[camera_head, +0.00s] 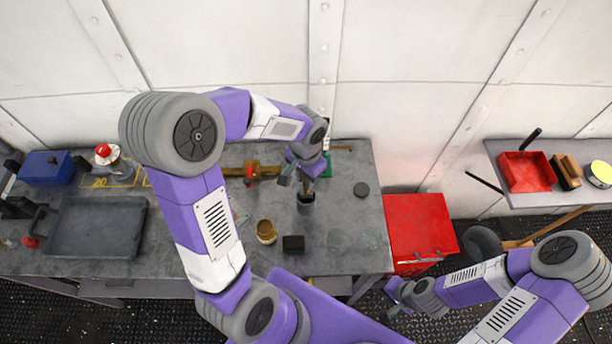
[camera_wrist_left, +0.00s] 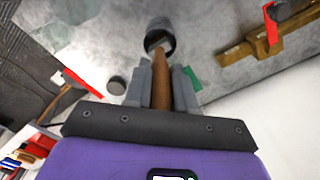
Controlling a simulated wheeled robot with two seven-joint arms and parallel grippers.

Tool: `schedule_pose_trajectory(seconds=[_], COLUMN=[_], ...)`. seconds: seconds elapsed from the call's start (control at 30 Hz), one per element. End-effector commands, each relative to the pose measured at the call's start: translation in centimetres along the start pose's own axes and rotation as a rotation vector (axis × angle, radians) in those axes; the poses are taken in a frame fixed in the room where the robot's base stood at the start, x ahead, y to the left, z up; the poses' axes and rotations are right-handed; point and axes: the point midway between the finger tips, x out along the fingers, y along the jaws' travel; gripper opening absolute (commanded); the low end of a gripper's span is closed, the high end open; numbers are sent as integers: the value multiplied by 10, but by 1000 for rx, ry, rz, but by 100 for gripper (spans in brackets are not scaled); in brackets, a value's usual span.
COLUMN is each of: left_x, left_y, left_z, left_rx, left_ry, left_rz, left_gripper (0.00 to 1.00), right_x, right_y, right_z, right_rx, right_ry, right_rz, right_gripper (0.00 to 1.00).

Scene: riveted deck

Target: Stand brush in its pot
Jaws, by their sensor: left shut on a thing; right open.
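The dark pot (camera_head: 306,206) stands on the grey bench, right of its middle. My left gripper (camera_head: 306,184) is just behind and above the pot, with its fingers pointing down. In the left wrist view it is shut on the brown wooden handle of the brush (camera_wrist_left: 160,92). The brush's far end lines up with the round mouth of the pot (camera_wrist_left: 161,30); whether it is inside or just above the rim I cannot tell. My right gripper (camera_head: 393,300) is open and empty, low at the right, away from the bench.
A black block (camera_head: 293,244) and a brass-coloured cup (camera_head: 266,231) stand in front of the pot. A dark round disc (camera_head: 361,189) lies to its right. A grey tray (camera_head: 97,228) is at the left. A red cabinet (camera_head: 420,225) stands beside the bench.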

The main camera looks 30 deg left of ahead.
Motion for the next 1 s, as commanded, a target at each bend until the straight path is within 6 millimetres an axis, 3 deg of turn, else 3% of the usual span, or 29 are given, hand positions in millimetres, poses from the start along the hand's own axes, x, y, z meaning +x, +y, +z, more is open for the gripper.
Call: schedule_pose_trajectory(seconds=[0.63,0.97,1.0], left_x=[28,29,29], left_y=[0,0,0], left_z=[0,0,0], left_rx=[0,0,0], left_ry=[-1,0,0], left_rz=[0,0,0], left_gripper=[0,0,27], right_x=[22,23,23], right_y=[8,9,9], right_z=[-1,-1,-1], right_rx=[0,0,0], right_ry=[0,0,0], right_rz=[0,0,0], right_gripper=[44,44,44])
